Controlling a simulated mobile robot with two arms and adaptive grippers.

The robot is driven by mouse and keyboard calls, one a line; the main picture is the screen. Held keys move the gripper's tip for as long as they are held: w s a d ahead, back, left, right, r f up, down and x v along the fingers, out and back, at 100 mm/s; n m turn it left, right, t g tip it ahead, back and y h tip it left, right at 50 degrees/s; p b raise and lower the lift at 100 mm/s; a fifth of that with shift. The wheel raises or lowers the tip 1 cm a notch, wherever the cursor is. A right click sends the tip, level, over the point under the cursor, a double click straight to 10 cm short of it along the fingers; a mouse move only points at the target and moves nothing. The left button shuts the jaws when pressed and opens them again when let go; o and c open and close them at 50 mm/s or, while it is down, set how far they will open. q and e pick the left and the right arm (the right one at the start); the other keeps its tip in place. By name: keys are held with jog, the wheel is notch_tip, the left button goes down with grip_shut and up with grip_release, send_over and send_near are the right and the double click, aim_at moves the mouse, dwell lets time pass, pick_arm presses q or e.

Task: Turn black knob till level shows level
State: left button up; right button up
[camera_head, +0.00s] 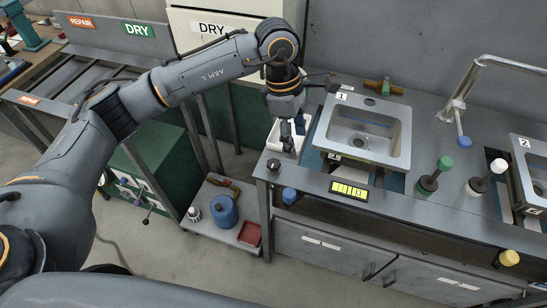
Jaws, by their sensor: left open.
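A small black knob (273,164) sits on the front left corner of the grey counter. The level display (349,190), a dark panel with yellow-green bars, lies on the counter's front edge below sink 1; its exact reading is too small to tell. My left gripper (291,143) points down just above and slightly right of the black knob, apart from it. It is open with nothing seen between its fingers. My right gripper is not in view.
A faucet (466,90) rises at right.

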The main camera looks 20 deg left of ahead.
aim_at(274, 163)
pick_arm(q)
jog(key=w+a+y, duration=0.2)
jog(key=a+y, duration=0.1)
jog(key=a, duration=0.3)
jog(key=f+p, duration=0.1)
jog(key=f, duration=0.2)
jog(key=f+p, duration=0.1)
jog(key=f, duration=0.3)
jog(key=f+p, duration=0.2)
jog(key=f, duration=0.2)
jog(key=shift+s+d, duration=0.2)
jog(key=shift+d, duration=0.1)
jog(key=shift+f, duration=0.75)
jog(key=c, duration=1.2)
